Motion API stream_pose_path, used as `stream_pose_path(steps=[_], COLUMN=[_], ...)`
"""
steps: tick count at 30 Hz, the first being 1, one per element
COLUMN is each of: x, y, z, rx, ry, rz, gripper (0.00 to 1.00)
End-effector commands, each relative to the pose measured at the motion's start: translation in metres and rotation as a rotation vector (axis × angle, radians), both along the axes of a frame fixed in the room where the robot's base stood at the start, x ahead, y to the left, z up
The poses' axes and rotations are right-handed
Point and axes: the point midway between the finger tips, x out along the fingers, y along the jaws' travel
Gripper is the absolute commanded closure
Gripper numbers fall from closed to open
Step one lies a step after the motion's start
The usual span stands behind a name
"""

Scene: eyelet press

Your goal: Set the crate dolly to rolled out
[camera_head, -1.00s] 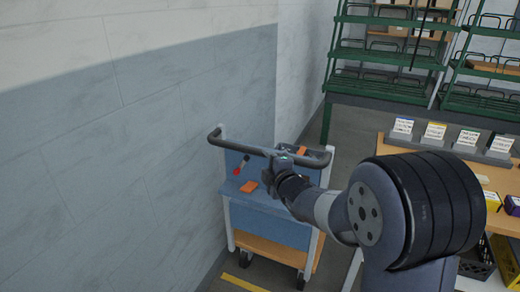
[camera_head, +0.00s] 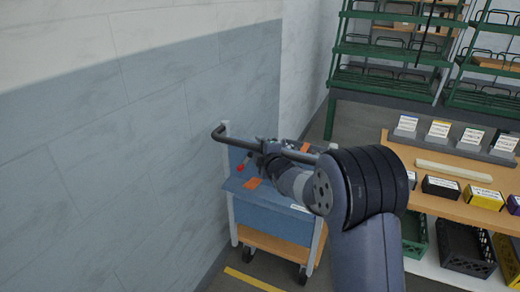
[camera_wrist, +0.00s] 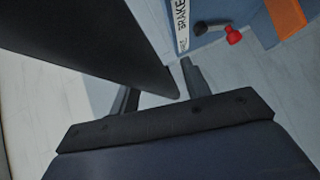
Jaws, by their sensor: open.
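The crate dolly (camera_head: 268,222) is a blue cart with an orange-brown lower shelf and dark casters, beside the wall. Its dark push handle (camera_head: 222,136) runs across the top. My gripper (camera_head: 262,150) is open at the handle, left of its middle; my wrist hides part of the bar. In the wrist view a large dark bar (camera_wrist: 95,40), seemingly the handle, passes close to my open gripper's fingers (camera_wrist: 158,90). I cannot tell whether they touch it. A white strip marked BRAKE (camera_wrist: 181,22) and a red knob (camera_wrist: 234,35) lie beyond.
The grey-blue wall (camera_head: 150,170) is close on the left. A wooden table (camera_head: 450,207) with boxes stands right, with crates (camera_head: 467,247) beneath. Green racks (camera_head: 390,80) stand behind. A yellow floor line (camera_head: 245,279) lies in front of the dolly.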

Motion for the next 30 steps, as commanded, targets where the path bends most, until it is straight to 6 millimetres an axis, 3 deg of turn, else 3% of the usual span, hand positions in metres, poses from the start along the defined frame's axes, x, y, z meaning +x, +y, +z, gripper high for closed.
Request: stream_pose_path(steps=[17, 30], x=[-0.0004, -0.0043], y=[-0.0002, 0.0013], z=[0.0001, -0.0016], rx=[0.0, 0.001], ry=[0.0, 0.0], rz=[0.0, 0.0], gripper=[0.99, 1.0])
